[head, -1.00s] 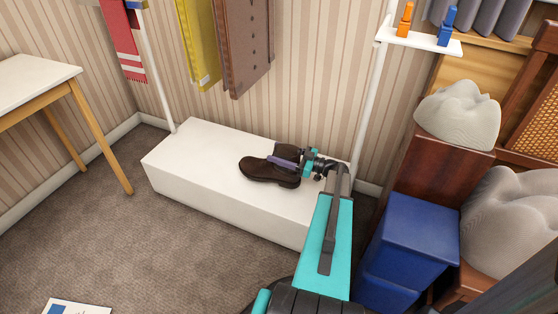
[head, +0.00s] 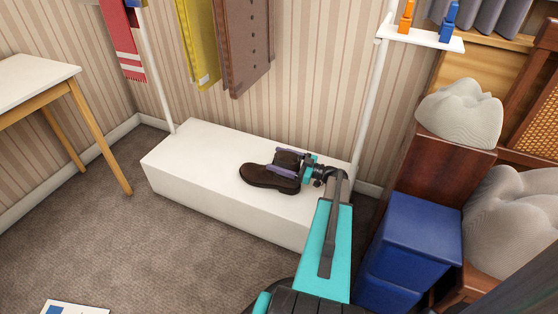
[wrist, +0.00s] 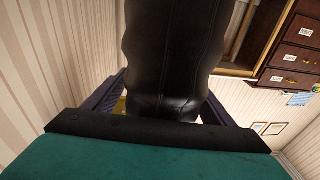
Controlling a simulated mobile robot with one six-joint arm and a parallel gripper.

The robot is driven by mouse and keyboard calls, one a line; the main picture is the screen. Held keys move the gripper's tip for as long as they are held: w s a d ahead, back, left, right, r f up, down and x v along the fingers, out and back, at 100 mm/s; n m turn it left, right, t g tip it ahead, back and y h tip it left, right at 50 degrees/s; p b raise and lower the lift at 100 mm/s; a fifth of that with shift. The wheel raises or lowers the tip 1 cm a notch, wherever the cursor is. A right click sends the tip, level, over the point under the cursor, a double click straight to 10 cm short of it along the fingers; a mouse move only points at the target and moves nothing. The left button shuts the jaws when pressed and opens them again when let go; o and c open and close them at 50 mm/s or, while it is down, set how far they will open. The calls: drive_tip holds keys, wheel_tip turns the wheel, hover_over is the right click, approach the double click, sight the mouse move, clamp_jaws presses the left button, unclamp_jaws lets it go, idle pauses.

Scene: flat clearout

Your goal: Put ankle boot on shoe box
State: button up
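The dark brown ankle boot (head: 262,178) lies on top of the long white low bench (head: 205,160), its toe towards the left. My gripper (head: 285,163) reaches in from the right, with its purple fingers spread to either side of the boot's shaft. In the wrist view the boot's dark leather (wrist: 170,55) fills the middle between the fingers, with small gaps beside it. My gripper is open around the boot; the fingertips are partly hidden. No box is clearly marked as the shoe box; a blue box (head: 420,232) stands right of the bench.
A white-topped table (head: 35,75) stands at the left. Clothes hang above the bench, including a brown garment (head: 243,45). White posts rise at the bench's ends. A brown cabinet with pale lumpy shapes (head: 460,112) is at the right. The carpet (head: 150,235) in front is mostly clear.

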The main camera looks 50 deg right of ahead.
drive_tip(key=shift+s+r, duration=0.1)
idle(0.3)
drive_tip(key=p+v, duration=0.2)
drive_tip(key=v, duration=1)
drive_tip(key=shift+r+p, duration=0.1)
drive_tip(key=shift+p, duration=0.2)
idle(0.3)
